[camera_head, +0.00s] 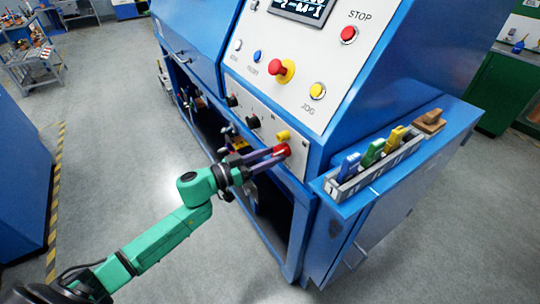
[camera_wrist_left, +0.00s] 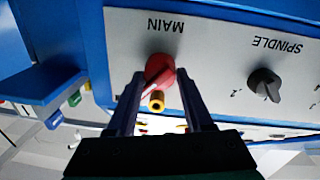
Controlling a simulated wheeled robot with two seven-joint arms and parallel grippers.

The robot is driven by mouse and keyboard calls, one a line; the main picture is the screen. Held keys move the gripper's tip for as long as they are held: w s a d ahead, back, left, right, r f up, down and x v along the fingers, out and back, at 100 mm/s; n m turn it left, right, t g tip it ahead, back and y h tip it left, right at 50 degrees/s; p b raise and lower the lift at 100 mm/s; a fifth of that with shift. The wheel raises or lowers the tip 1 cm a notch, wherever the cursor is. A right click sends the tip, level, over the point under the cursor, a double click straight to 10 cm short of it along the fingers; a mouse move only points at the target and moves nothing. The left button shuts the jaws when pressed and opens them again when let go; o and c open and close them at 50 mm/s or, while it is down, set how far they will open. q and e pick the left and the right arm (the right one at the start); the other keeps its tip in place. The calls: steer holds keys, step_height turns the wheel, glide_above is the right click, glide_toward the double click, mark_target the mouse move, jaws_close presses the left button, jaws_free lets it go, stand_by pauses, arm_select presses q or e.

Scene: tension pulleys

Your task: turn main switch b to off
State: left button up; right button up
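The main switch is a red rotary knob (camera_head: 284,149) on the pale lower panel of the blue machine. It also shows in the left wrist view (camera_wrist_left: 161,72), beside an upside-down MAIN label, with a pale mark on its face. A yellow, brass-rimmed part (camera_wrist_left: 156,101) shows in front of the knob in that view. My left gripper (camera_head: 277,154) is at the knob. In the left wrist view its fingers (camera_wrist_left: 160,76) stand apart on either side of the knob, with small gaps seeming to remain. Whether they touch it is unclear. My right gripper is not in view.
A black SPINDLE knob (camera_wrist_left: 264,82) sits beside the main switch. Above are a red emergency button (camera_head: 281,71), a STOP button (camera_head: 348,33) and a yellow JOG button (camera_head: 317,90). A tray (camera_head: 345,190) with coloured tags stands on the right ledge.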

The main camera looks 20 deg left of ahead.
arm_select(q)
jaws_close()
steer(key=shift+r, duration=0.1)
steer(key=shift+r+n+p, duration=0.15)
steer(key=shift+n+p, duration=0.35)
steer(key=shift+p, duration=0.3)
steer(key=n+p, duration=0.9)
steer(key=n, duration=0.2)
steer(key=shift+t, duration=0.4)
steer(key=n, duration=0.3)
steer(key=shift+n+p, duration=0.35)
steer(key=shift+n, duration=1.55)
